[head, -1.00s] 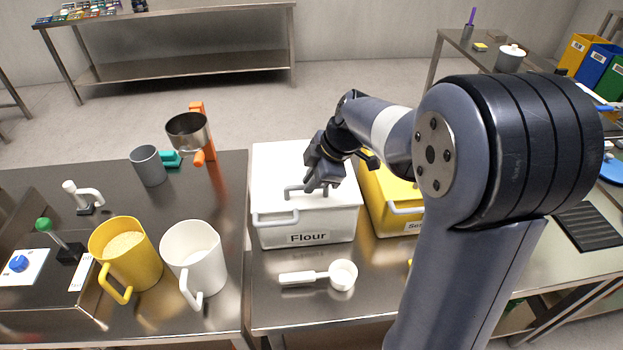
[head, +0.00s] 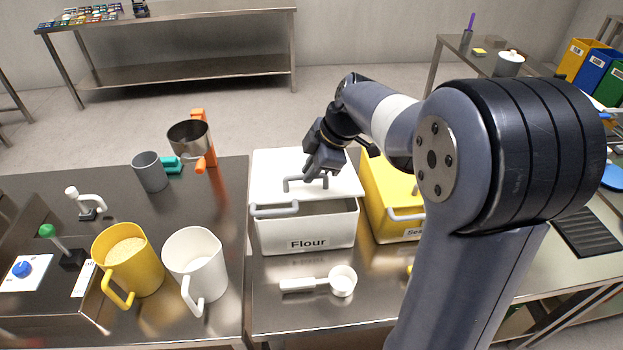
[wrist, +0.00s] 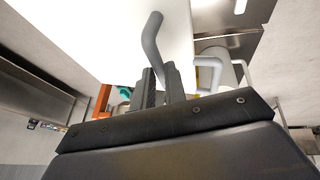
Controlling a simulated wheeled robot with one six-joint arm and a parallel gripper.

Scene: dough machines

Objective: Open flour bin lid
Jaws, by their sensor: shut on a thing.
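The white flour bin (head: 308,230), labelled "Flour", stands on the steel table in the middle of the head view. Its white lid (head: 275,172) is tilted, with the front edge raised above the bin's rim and a gap showing on the right. A grey handle (head: 293,183) is on the lid's top. My gripper (head: 316,176) is shut on this handle, at its right end. In the wrist view the lid (wrist: 100,30) fills the top, and the fingers (wrist: 161,85) close around the grey handle (wrist: 153,45).
A yellow bin (head: 385,190) stands close on the right. A white scoop (head: 330,281) lies in front of the flour bin. A white pitcher (head: 196,262) and a yellow pitcher (head: 128,258) stand to the left. A metal sieve (head: 190,138) stands behind at the left.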

